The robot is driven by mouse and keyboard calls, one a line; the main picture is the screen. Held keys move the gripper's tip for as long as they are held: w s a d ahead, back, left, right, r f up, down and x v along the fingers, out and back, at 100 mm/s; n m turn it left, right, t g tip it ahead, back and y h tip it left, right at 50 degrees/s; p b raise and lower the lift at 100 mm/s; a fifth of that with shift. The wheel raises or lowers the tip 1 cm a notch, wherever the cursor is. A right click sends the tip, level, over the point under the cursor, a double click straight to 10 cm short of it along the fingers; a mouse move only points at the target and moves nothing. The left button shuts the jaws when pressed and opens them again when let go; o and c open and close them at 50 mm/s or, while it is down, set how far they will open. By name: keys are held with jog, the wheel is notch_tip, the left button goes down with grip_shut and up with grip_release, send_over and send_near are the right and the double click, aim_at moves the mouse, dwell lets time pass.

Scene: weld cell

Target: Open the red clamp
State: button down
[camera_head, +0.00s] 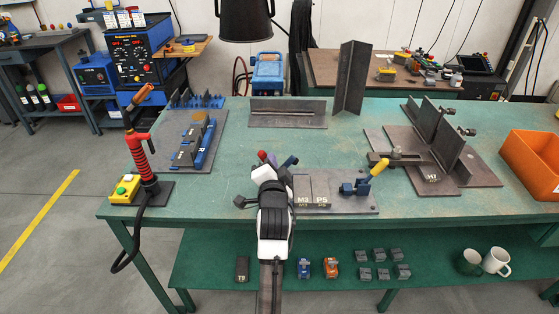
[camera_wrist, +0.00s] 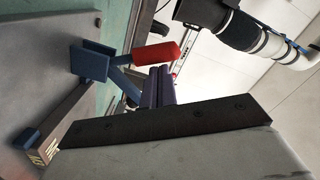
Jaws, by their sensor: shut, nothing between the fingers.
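The red clamp shows in the wrist view as a blue bracket and arm (camera_wrist: 92,62) on a grey plate, with a red handle (camera_wrist: 160,53) pointing away from the plate. In the head view only the red handle's tip (camera_head: 262,155) shows; my wrist hides the rest. My gripper (camera_wrist: 158,86) is shut and empty, its dark purple fingers close beside the red handle. I cannot tell whether they touch it. In the head view my gripper (camera_head: 290,162) is just right of the handle tip.
A red torch (camera_head: 139,152) and a yellow button box (camera_head: 124,189) stand at left. Upright steel plates (camera_head: 425,122) stand at right.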

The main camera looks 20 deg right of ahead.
jog(key=shift+w+a+f+n, duration=0.25)
jog(key=shift+a+n, duration=0.35)
jog(key=shift+n, duration=0.4)
jog(key=shift+w+a+f+n, duration=0.1)
jog(key=shift+a+f+n, duration=0.2)
jog(key=shift+a+n, duration=0.5)
jog(key=shift+d+n, duration=0.15)
jog(key=shift+n, duration=0.15)
jog(key=shift+s, duration=0.15)
